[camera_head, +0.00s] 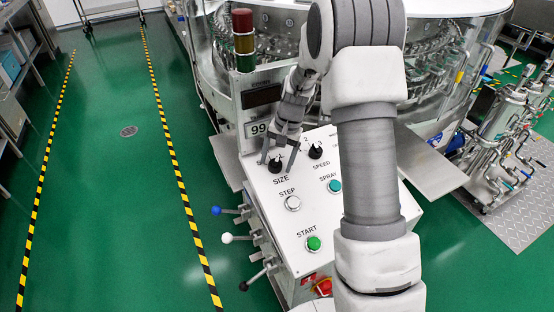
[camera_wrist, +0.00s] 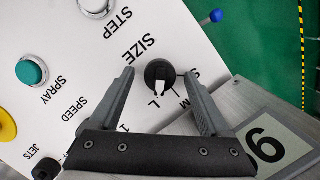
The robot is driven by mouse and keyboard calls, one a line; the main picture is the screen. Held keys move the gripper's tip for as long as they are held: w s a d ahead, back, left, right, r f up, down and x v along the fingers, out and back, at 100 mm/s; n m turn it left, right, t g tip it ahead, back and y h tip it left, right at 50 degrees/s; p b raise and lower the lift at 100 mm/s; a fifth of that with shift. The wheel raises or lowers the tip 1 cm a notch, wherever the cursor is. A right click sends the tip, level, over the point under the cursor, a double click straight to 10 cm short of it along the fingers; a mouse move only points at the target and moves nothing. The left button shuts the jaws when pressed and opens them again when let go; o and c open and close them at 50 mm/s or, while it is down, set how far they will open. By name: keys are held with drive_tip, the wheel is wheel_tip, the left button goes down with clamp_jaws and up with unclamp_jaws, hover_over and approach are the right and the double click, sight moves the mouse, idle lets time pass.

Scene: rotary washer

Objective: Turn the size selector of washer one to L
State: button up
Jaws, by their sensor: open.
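The SIZE selector is a black round knob (camera_head: 275,165) on the white sloped control panel (camera_head: 318,222) of the washer, at its upper left in the head view. In the wrist view the knob (camera_wrist: 160,74) has a white pointer mark aimed down in the picture, towards the printed L and M side; the exact setting is hard to tell. My gripper (camera_head: 279,160) is open over the knob.
The SPEED knob (camera_head: 315,152) is to the right of SIZE. The STEP (camera_head: 293,203), SPRAY (camera_head: 334,186) and START (camera_head: 313,243) buttons are lower. Levers with blue, white and black balls stick out left of the panel. A number plate (camera_wrist: 268,148) is beside my right finger.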

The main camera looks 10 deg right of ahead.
drive_tip(key=p+v, duration=0.2)
drive_tip(key=v, duration=1.5)
drive_tip(key=shift+r+p, duration=0.2)
drive_tip(key=shift+p, duration=0.1)
drive_tip(key=s+a+r+n+t+h+p, duration=0.1)
drive_tip(key=s+a+r+n+t+p, duration=0.2)
drive_tip(key=s+r, duration=0.95)
drive_tip(key=s+a+r+n+t+p, duration=0.1)
drive_tip(key=s, duration=0.6)
drive_tip(key=s+n+t+h+p, duration=0.1)
drive_tip(key=s+n, duration=0.1)
drive_tip(key=s, duration=0.6)
drive_tip(key=shift+a+r, duration=0.4)
